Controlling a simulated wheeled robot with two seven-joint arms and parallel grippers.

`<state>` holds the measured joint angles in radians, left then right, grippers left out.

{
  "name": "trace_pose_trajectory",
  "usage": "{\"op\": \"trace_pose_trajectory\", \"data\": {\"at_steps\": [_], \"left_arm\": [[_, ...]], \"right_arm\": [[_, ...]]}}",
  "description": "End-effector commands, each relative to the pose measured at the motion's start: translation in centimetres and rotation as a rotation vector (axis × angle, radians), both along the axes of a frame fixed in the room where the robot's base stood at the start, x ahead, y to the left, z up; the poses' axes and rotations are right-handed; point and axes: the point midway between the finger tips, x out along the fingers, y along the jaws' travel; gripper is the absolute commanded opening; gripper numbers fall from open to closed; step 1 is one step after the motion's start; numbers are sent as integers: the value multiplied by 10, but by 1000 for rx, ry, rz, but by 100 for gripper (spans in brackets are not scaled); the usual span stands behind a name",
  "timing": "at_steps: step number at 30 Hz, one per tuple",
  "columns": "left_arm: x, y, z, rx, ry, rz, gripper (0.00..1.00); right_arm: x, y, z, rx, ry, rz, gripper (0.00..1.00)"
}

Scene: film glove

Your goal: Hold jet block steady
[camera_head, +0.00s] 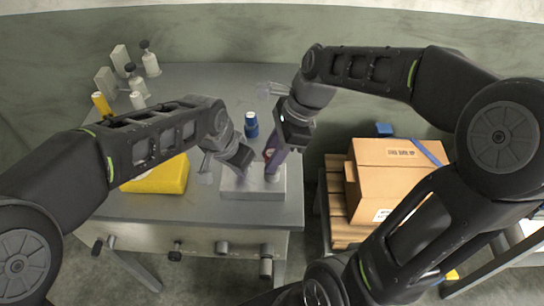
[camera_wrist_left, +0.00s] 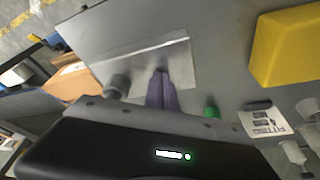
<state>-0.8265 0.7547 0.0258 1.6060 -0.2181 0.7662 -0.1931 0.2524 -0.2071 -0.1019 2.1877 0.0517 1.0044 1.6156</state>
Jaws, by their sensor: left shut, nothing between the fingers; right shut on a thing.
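A light grey block (camera_head: 240,188), which looks like the jet block, lies flat at the table's front edge. It also shows in the left wrist view (camera_wrist_left: 176,58). My left gripper (camera_head: 240,172) is shut and empty, its purple fingers pointing down at the block. In the left wrist view the fingertips (camera_wrist_left: 160,76) overlap the block; I cannot tell whether they touch it. My right gripper (camera_head: 273,165) points down over the block's right part, shut on a small grey cylinder (camera_head: 272,177), partly hidden by the fingers. A grey cylinder (camera_wrist_left: 118,85) also shows in the left wrist view.
A yellow box (camera_head: 158,178) lies left of the block, partly behind my left arm. Several small bottles (camera_head: 150,64) stand at the back left. A cardboard carton (camera_head: 398,165) sits on a pallet at right. The table's back middle is clear.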

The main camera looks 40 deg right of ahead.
Motion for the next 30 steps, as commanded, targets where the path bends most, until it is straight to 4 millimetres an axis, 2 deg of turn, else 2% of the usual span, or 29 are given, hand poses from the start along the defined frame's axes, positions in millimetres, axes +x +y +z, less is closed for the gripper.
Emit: {"op": "trace_pose_trajectory", "data": {"at_steps": [1, 21, 30], "left_arm": [[-3, 4, -9, 16, 12, -1, 0], [-3, 4, -9, 16, 12, -1, 0], [-3, 4, -9, 16, 12, -1, 0]], "right_arm": [[0, 0, 1, -1, -1, 1, 0], [0, 0, 30, -1, -1, 1, 0], [0, 0, 35, 0, 1, 0, 0]]}}
